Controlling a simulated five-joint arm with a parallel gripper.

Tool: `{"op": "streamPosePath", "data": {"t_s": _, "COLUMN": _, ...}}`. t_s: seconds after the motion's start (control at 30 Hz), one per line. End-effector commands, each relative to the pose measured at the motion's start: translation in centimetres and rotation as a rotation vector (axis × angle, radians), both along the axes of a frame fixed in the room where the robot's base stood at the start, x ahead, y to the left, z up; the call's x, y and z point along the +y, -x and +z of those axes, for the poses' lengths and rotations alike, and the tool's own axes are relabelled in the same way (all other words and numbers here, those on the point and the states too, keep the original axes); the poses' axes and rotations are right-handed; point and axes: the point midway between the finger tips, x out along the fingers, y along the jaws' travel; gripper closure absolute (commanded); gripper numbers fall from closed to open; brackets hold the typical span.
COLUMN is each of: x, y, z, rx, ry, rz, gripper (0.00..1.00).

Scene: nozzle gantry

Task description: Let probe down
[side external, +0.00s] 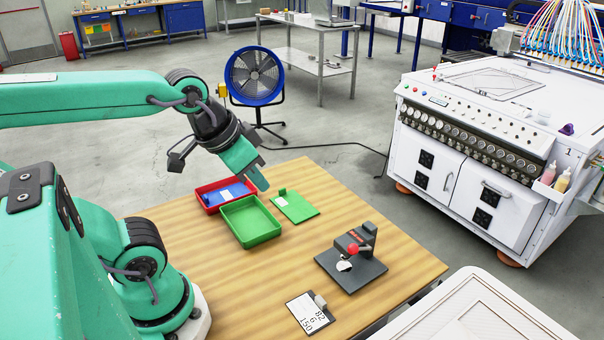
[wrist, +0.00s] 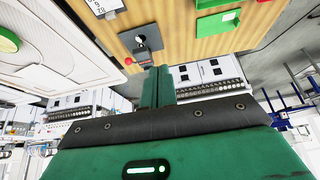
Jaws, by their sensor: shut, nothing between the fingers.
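A dark gauge stand with an upright post (side external: 367,235) on a flat base plate (side external: 372,276) sits on the right part of the wooden table (side external: 200,300). A red ball knob (side external: 353,249) sticks out from it, above a small pale disc (side external: 344,266). The probe itself is too small to make out. In the wrist view the stand (wrist: 152,38) and its red knob (wrist: 129,61) show beyond my fingers. My gripper (side external: 257,179) is shut and empty, high over the trays, left of the stand and apart from it. Its fingers also show in the wrist view (wrist: 158,88).
A red tray with a blue item (side external: 226,192), a green tray (side external: 250,221) and a green plate (side external: 295,206) lie at the back. A number card (side external: 310,312) lies at the front. A white panel (side external: 480,312) stands beyond the table's right edge. Bare wood surrounds the stand.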

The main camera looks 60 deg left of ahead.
Motion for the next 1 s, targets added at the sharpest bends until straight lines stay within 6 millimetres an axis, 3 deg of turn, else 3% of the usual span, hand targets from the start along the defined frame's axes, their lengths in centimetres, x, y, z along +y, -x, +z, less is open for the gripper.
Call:
{"op": "streamPosePath", "data": {"t_s": 0.37, "x": -0.7, "y": -0.7, "z": -0.3, "rx": 0.027, "ry": -0.089, "rz": -0.201, "gripper": 1.0}}
{"op": "streamPosePath", "data": {"t_s": 1.0, "x": -3.3, "y": -3.0, "z": -1.5, "rx": 0.093, "ry": -0.376, "rz": -0.924, "gripper": 1.0}}
